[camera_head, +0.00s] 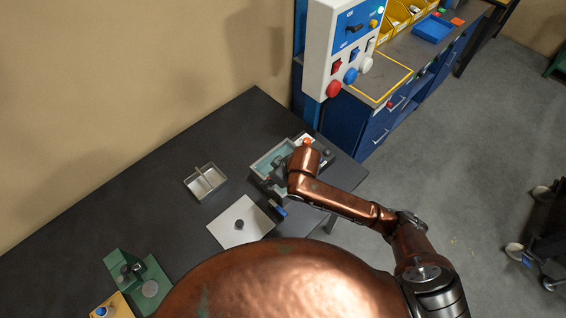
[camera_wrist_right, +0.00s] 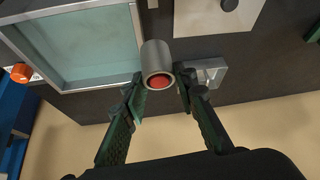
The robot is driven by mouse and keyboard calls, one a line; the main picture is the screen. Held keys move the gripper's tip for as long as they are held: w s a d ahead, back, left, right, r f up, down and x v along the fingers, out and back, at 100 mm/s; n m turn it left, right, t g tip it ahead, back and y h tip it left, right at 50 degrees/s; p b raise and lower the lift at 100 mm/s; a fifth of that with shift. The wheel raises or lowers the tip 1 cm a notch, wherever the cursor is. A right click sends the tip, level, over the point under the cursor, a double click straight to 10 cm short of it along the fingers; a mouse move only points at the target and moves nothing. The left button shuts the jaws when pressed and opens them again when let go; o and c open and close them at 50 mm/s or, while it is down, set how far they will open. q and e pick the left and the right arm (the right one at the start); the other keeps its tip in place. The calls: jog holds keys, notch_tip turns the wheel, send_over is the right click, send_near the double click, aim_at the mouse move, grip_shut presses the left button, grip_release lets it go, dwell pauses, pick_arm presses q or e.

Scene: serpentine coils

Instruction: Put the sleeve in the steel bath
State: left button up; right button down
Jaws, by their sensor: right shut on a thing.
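The sleeve (camera_wrist_right: 157,55) is a short grey metal tube with a red face inside its near end. My right gripper (camera_wrist_right: 158,86) is shut on it, one finger on each side. The steel bath (camera_wrist_right: 98,82) is a shallow rectangular tray with a teal inside. In the wrist view the sleeve overlaps the bath's right rim; its height above it is unclear. In the head view the bath (camera_head: 262,152) stands near the table's far right corner, partly hidden by my right arm and gripper (camera_head: 279,168). The sleeve is not clear there. My left gripper is out of view.
A light tray with a divider (camera_head: 190,185) stands left of the bath. A white sheet (camera_head: 225,225) bears a small dark knob. A metal block (camera_wrist_right: 209,70) is beside the right finger. A green fixture (camera_head: 155,278) stands front left. A control box (camera_head: 318,50) rises behind.

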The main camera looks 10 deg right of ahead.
jog(key=w+d+f, duration=0.2)
jog(key=w+f, duration=0.1)
jog(key=w+d+f+p, duration=0.1)
jog(key=w+d+f, duration=0.1)
jog(key=w, duration=0.2)
jog(key=w+d+f+p, duration=0.1)
jog(key=w+d+f, duration=0.2)
jog(key=shift+w+f, duration=0.3)
jog(key=shift+w+d+f, duration=0.3)
jog(key=shift+w+f, duration=0.05)
jog(key=shift+f, duration=0.15)
notch_tip(320, 180, down, 2)
jog(key=shift+f+p, duration=0.1)
jog(key=shift+p, duration=0.35)
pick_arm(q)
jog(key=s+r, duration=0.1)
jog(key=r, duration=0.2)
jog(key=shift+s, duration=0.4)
pick_arm(e)
jog(key=shift+f, duration=0.45)
jog(key=shift+f, duration=0.1)
jog(key=c, duration=1.5)
grip_release()
jog(key=shift+c, duration=0.2)
